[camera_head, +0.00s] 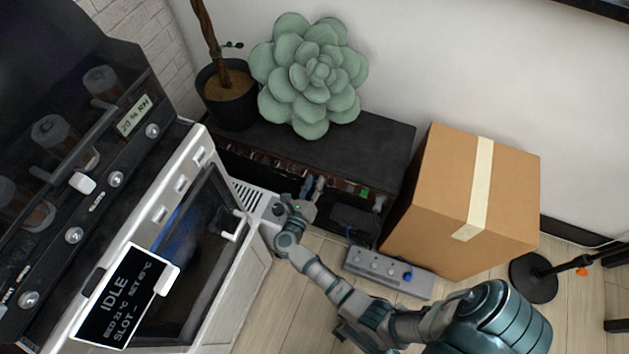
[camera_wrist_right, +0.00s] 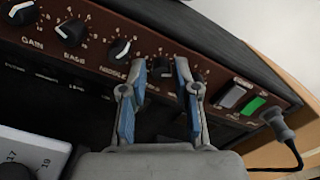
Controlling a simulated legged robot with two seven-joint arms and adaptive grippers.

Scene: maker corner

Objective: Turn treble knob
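The black amplifier (camera_head: 350,150) stands against the wall in the head view. Its brown control panel (camera_wrist_right: 100,20) fills the upper part of the wrist view, with a gain knob (camera_wrist_right: 20,12), a bass knob (camera_wrist_right: 72,32) and a middle knob (camera_wrist_right: 120,49). The following black knob (camera_wrist_right: 162,68), in the treble position, shows between my right gripper's fingertips (camera_wrist_right: 160,72); its label is hidden. The fingers are apart, with a gap visible on both sides of the knob. In the head view my right gripper (camera_head: 310,189) is at the panel. My left gripper is not in view.
A green lit switch (camera_wrist_right: 252,105) and a plugged-in cable (camera_wrist_right: 278,124) are right of the knobs. A cardboard box (camera_head: 450,200) stands right of the amplifier. A grey pedal unit (camera_head: 388,272) lies on the floor. A white machine (camera_head: 200,270) is at left.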

